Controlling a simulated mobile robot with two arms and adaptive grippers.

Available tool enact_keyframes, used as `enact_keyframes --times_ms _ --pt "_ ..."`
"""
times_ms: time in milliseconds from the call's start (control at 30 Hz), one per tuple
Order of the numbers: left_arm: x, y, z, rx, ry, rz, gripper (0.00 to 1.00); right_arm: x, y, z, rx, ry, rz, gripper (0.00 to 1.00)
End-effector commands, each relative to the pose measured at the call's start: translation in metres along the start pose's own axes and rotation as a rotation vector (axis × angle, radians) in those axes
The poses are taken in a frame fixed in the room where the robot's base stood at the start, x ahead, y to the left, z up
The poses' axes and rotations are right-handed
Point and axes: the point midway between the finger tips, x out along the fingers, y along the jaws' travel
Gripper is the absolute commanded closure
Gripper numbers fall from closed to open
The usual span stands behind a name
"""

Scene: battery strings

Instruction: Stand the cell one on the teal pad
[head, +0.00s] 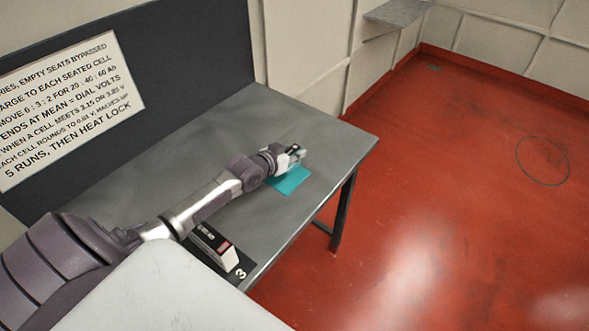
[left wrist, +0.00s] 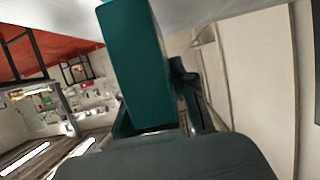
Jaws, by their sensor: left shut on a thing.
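The teal pad (head: 289,183) lies flat on the grey table near its right front edge, partly covered by my left gripper. My left gripper (head: 295,153) is over the pad's back part. In the left wrist view, my left gripper (left wrist: 160,118) is shut on a dark teal box-shaped cell (left wrist: 135,62), which I take for cell one; no number shows on it. The cell's far end meets or nearly meets a grey surface at the top of that view; I cannot tell if they touch. My right gripper is not in view.
A dark back panel with a white text sign (head: 70,110) stands behind the grey table (head: 190,150). The tabletop around the pad is clear. Red floor (head: 430,200) lies to the right.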

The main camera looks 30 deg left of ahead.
Motion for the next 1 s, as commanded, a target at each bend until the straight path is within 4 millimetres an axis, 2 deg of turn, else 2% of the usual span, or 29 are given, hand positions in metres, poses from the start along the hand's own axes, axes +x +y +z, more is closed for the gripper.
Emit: enact_keyframes --times_ms 133,333,767,800,933,1000 --pt "0.004 -0.001 0.010 -0.001 0.003 0.001 1.00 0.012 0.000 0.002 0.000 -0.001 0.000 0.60" --pt "0.015 -0.001 0.036 -0.001 0.002 0.000 1.00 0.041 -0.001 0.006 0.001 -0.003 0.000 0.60" --pt "0.016 0.000 0.039 0.000 0.002 0.000 1.00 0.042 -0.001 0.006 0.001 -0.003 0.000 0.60" --pt "0.016 0.000 0.039 0.000 0.000 0.000 0.69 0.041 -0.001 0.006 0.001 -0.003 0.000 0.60" --pt "0.016 0.000 0.039 0.000 0.000 0.000 0.49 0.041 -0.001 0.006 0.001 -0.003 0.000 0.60" --pt "0.016 0.000 0.039 0.000 0.000 0.000 0.49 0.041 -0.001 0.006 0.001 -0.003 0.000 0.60"
